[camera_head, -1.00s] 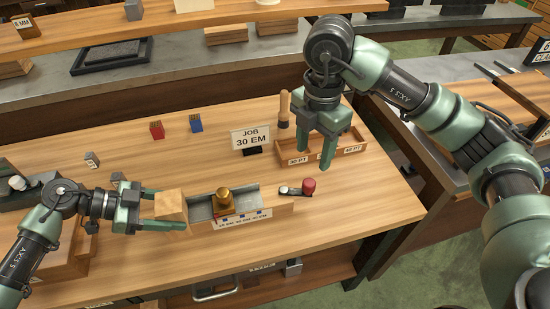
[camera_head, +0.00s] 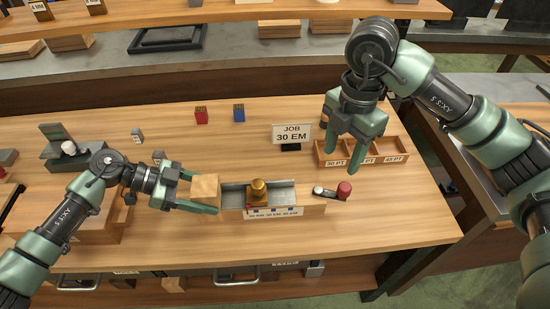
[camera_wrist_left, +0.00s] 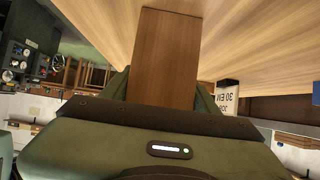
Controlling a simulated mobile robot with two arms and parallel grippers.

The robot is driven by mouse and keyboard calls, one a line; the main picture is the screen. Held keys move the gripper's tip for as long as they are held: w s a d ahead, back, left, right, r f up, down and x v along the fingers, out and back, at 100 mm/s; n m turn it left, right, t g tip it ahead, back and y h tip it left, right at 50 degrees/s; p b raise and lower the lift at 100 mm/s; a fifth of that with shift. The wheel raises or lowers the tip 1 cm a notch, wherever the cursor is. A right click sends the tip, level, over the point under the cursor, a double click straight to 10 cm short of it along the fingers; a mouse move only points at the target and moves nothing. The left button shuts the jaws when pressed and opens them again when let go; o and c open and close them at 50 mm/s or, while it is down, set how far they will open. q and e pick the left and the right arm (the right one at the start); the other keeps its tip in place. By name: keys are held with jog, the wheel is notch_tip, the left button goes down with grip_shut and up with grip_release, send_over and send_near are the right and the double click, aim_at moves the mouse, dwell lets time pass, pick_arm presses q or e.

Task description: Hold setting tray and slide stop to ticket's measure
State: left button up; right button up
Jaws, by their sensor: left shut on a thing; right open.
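The setting tray (camera_head: 284,195) lies on the bench, a metal channel with a wooden block (camera_head: 206,188) at its left end and a marked scale (camera_head: 275,212) along its front. My left gripper (camera_head: 204,192) is shut on the wooden block, which also fills the middle of the left wrist view (camera_wrist_left: 165,60). My right gripper (camera_head: 344,158) is open and empty, fingers down, above and behind the tray's right end. The ticket (camera_head: 292,134) stands behind the tray and reads JOB 30 EM.
A divided wooden box (camera_head: 393,158) with point-size labels stands beside the right gripper. A lever with a red knob (camera_head: 344,190) is at the tray's right end. A red block (camera_head: 201,116) and a blue block (camera_head: 239,114) stand farther back. The bench's right front is clear.

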aim_at(258, 183)
jog(key=w+a+r+n, duration=0.1)
jog(key=a+n, duration=0.8)
jog(key=a, duration=0.8)
jog(key=f, duration=1.2)
jog(key=shift+w+a, duration=0.2)
jog(key=shift+a, duration=0.1)
jog(key=shift+r, duration=0.1)
